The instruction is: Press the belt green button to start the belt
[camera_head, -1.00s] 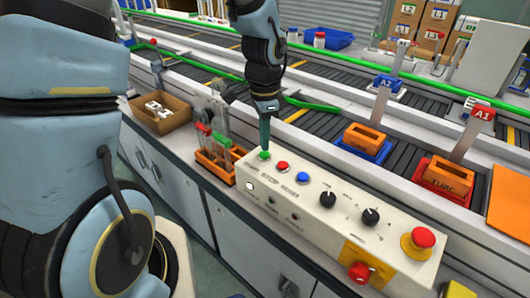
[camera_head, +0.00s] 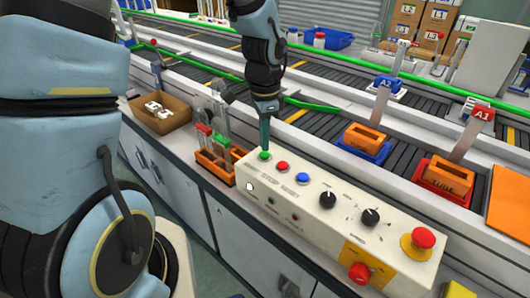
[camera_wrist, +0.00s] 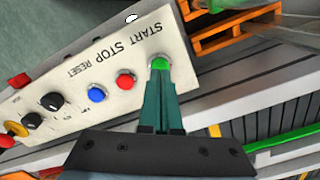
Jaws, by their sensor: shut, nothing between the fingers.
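The green button (camera_head: 264,155) is at the left end of the cream control box, the first of a row with a red button (camera_head: 282,166) and a blue button (camera_head: 302,178). In the wrist view the green button (camera_wrist: 160,63) shows by the START label, partly hidden behind my fingertips. My gripper (camera_head: 265,147) is shut and empty, pointing down with its tips right at the green button. In the wrist view my gripper (camera_wrist: 161,75) overlaps the button's near edge. I cannot tell whether the button is pushed in.
The control box (camera_head: 330,228) also carries black knobs (camera_head: 328,199) and a red emergency button (camera_head: 423,238) on yellow. An orange rack with tubes (camera_head: 215,166) stands just left of it.

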